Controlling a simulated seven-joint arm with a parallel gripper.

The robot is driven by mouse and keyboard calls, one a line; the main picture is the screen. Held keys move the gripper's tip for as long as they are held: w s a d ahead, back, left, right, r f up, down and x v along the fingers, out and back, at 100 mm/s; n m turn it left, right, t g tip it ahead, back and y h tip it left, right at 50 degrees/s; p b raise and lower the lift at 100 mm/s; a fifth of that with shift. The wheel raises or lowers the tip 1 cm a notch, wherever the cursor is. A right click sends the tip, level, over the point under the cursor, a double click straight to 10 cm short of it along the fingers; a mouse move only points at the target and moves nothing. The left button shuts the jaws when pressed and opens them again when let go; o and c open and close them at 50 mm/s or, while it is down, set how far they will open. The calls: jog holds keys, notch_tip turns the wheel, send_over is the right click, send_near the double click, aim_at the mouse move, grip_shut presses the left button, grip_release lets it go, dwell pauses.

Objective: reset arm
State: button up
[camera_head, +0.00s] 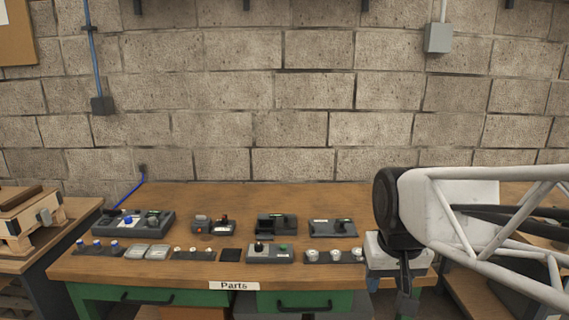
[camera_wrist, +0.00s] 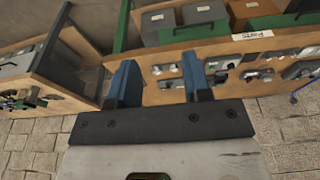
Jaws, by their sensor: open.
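My gripper (camera_wrist: 160,82) shows in the wrist view with its two blue fingers well apart and nothing between them. The wrist view is turned over, with the block wall at the bottom and the bench front at the top. In the head view my arm comes in from the right, and its dark lower end hangs at the right front of the wooden bench (camera_head: 190,270). The fingers are hard to make out there. The arm hides the bench's right end.
Several grey fixtures with small parts stand on the bench, including a tray at the back left (camera_head: 147,221) and a holder with white round pieces (camera_head: 334,256). A "Parts" label (camera_head: 234,286) is on the front edge. The block wall (camera_head: 260,130) closes the back.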

jog(key=s+f, duration=0.3)
jog(key=s, duration=0.5)
jog(key=shift+s+d+f, duration=0.3)
jog(key=shift+d+f, duration=0.1)
